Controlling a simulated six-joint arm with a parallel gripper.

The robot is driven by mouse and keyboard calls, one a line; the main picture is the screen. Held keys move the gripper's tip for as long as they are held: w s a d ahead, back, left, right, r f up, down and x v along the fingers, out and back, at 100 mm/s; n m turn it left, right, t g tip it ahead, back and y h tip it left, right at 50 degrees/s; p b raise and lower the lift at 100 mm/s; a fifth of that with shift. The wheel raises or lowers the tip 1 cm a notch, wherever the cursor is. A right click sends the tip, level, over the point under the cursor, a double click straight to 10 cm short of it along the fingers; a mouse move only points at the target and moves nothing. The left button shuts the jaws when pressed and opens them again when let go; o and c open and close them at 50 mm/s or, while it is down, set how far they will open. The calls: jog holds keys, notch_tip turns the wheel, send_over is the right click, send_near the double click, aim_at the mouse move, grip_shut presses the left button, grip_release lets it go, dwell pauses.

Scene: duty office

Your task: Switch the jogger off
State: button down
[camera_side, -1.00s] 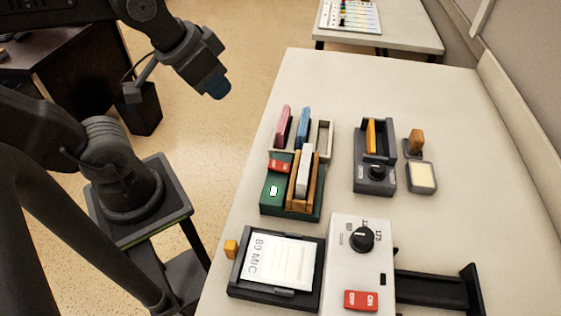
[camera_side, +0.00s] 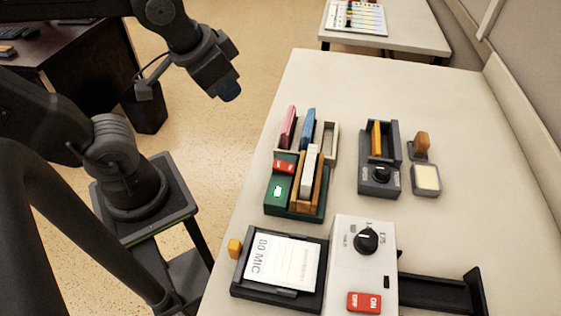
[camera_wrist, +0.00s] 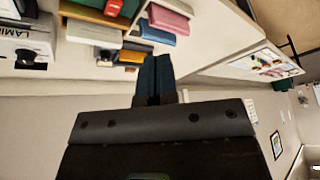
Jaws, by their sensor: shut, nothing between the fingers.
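The jogger appears to be the green box (camera_side: 277,206) with a wooden rack and an upright white pad (camera_side: 310,172); no name is readable on it. Its red rocker switch (camera_side: 284,167) sits at the back left, and a small pale window glows in front of it. Which side of the rocker is down is too small to tell. In the wrist view the red switch (camera_wrist: 113,7) shows at the top edge. My gripper (camera_side: 229,91) is shut and empty, up in the air left of the table and behind the box. Its blue fingertips (camera_wrist: 155,72) are together in the wrist view.
Pink (camera_side: 288,127) and blue (camera_side: 308,128) blocks stand in a pale rack right behind the green box. A white machine with a knob (camera_side: 366,241) and red ON/OFF switch (camera_side: 364,302) is in front. A grey unit (camera_side: 380,175) stands to the right. The table's back is clear.

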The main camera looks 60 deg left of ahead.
notch_tip(320, 180, down, 2)
jog(key=w+d+m+y, duration=0.2)
jog(key=w+d, duration=0.1)
jog(key=m+t+y, duration=0.2)
jog(key=m, duration=0.1)
send_over(281, 166)
jog(key=w+d, duration=0.1)
jog(key=f, duration=0.1)
jog(key=shift+d+f, duration=0.15)
jog(key=shift+f, duration=0.15)
jog(key=shift+s+a+f, duration=0.15)
jog(key=shift+a+f, duration=0.05)
jog(key=shift+f, duration=1.2)
jog(key=shift+s+a+f, duration=0.15)
jog(key=shift+s+f, duration=0.05)
jog(key=shift+f, duration=1.25)
jog(key=shift+s+a+f, duration=0.15)
jog(key=shift+a+f, duration=0.05)
jog(key=shift+f, duration=1.6)
jog(key=shift+s+a+f, duration=0.1)
jog(key=shift+f, duration=0.25)
